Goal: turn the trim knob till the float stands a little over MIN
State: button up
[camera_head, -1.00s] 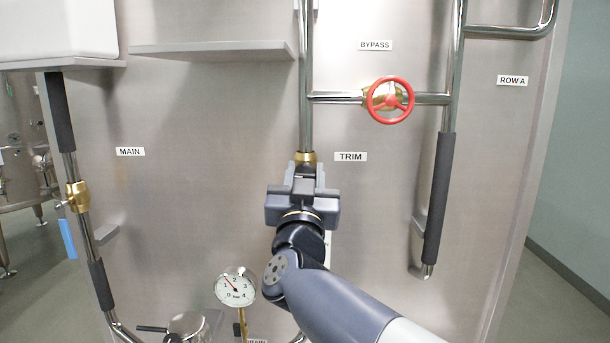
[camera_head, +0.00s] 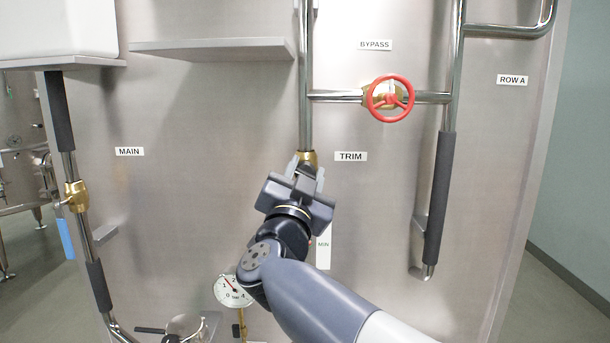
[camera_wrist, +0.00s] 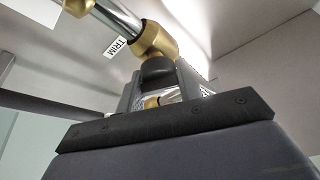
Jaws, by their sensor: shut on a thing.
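The TRIM label (camera_head: 350,156) sits on the steel wall beside a vertical pipe with a brass valve body (camera_head: 309,156). My gripper (camera_head: 306,172) is right below this brass fitting. In the wrist view the brass body (camera_wrist: 156,40) stands just past my fingers, and the dark trim knob (camera_wrist: 157,70) is between them. My gripper is shut on the knob, tilted clockwise in the head view. A white strip marked MIN (camera_head: 323,245) shows just right of my arm. The float is not visible; my gripper and arm cover the space above and left of the strip.
A red BYPASS handwheel (camera_head: 390,98) is at upper right on a cross pipe. A grey shelf (camera_head: 215,48) juts out at upper left. A dial gauge (camera_head: 230,291) is partly behind my arm. The MAIN valve (camera_head: 76,196) with its blue handle is at far left.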

jog(key=o, duration=1)
jog(key=shift+s, duration=0.1)
jog(key=shift+s+a+f, duration=0.1)
jog(key=shift+s+f, duration=0.15)
jog(key=b+v, duration=0.3)
jog(key=v, duration=0.7)
jog(key=shift+r+b, duration=0.1)
jog(key=shift+b, duration=0.2)
jog(key=p+x, duration=0.4)
jog(key=x, duration=0.7)
jog(key=shift+r, duration=0.15)
jog(key=shift+s+n+y, duration=0.1)
jog(key=shift+n+y, duration=0.3)
jog(key=shift+n, duration=0.6)
